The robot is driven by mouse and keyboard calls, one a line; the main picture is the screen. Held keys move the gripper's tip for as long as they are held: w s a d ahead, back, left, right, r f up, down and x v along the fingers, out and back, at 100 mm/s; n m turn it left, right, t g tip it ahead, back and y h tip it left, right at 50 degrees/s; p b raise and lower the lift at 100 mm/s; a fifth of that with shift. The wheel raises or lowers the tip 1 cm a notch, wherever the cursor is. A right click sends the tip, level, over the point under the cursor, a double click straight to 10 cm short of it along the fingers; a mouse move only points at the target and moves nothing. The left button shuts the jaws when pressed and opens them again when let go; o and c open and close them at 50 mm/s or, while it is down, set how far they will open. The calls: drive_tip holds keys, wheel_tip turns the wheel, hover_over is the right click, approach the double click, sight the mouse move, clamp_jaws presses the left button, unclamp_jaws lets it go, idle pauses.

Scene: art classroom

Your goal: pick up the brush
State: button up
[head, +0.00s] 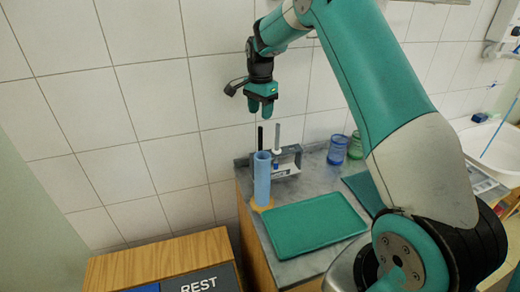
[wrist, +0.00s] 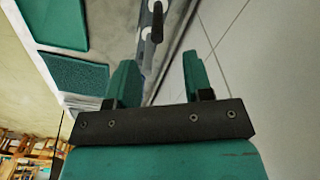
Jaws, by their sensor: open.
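My gripper (head: 262,108) is open and empty, fingers pointing down, above the back of the counter. In the wrist view its two teal fingers (wrist: 160,68) stand apart with nothing between them. Below it in the head view is a dark upright stick (head: 260,138), just above the rim of a tall light-blue cylinder (head: 262,182). A pale slim upright piece with a dark top (head: 277,142) stands just right of it at a grey rack (head: 291,160). I cannot tell which one is the brush. A dark stick (wrist: 157,20) also shows beyond the fingertips in the wrist view.
A teal tray (head: 315,224) lies on the grey counter in front of the cylinder. Blue and green glasses (head: 338,150) stand right of the rack. The tiled wall (head: 160,90) is close behind. A wooden cabinet labelled REST (head: 165,262) stands at the lower left.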

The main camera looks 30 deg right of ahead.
sight(260, 136)
wheel_tip(260, 136, down, 4)
drive_tip(key=shift+r+p, duration=0.1)
drive_tip(key=shift+p, duration=0.35)
drive_tip(key=shift+s+a+f+p, duration=0.1)
drive_tip(key=shift+f+p, duration=0.55)
drive_tip(key=shift+f, duration=0.8)
drive_tip(key=shift+s+a+f+p, duration=0.1)
drive_tip(key=shift+f+p, duration=0.55)
drive_tip(key=shift+f, duration=0.75)
drive_tip(key=shift+c, duration=0.5)
clamp_jaws()
